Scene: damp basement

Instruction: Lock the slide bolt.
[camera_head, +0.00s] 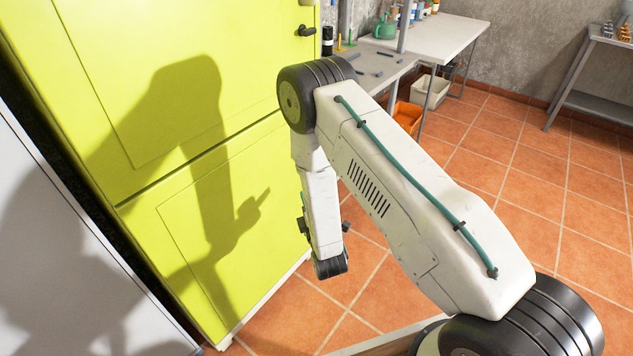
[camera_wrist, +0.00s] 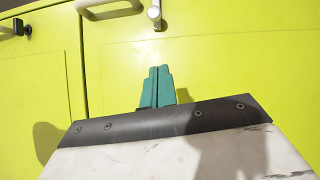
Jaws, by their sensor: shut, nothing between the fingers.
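A yellow-green cabinet front (camera_head: 195,50) stands left of my arm in the head view and fills the wrist view (camera_wrist: 225,75). In the wrist view, a small dark fitting (camera_wrist: 18,27) sits at the upper left, and a pale metal knob or pin (camera_wrist: 154,14) sits at the top centre. I cannot tell which is the slide bolt. A dark fitting (camera_head: 307,31) also shows at the cabinet's upper right in the head view. My gripper (camera_wrist: 158,72) has green fingers, shut together and empty, below the pale knob and apart from it. Its fingers are hidden in the head view.
A beige curved handle (camera_wrist: 108,10) is at the top of the wrist view. A grey bench (camera_head: 375,72) with small tools stands beyond the cabinet, with an orange bin (camera_head: 408,118) and white bin (camera_head: 430,91) near it. Tiled floor (camera_head: 550,200) on the right is clear.

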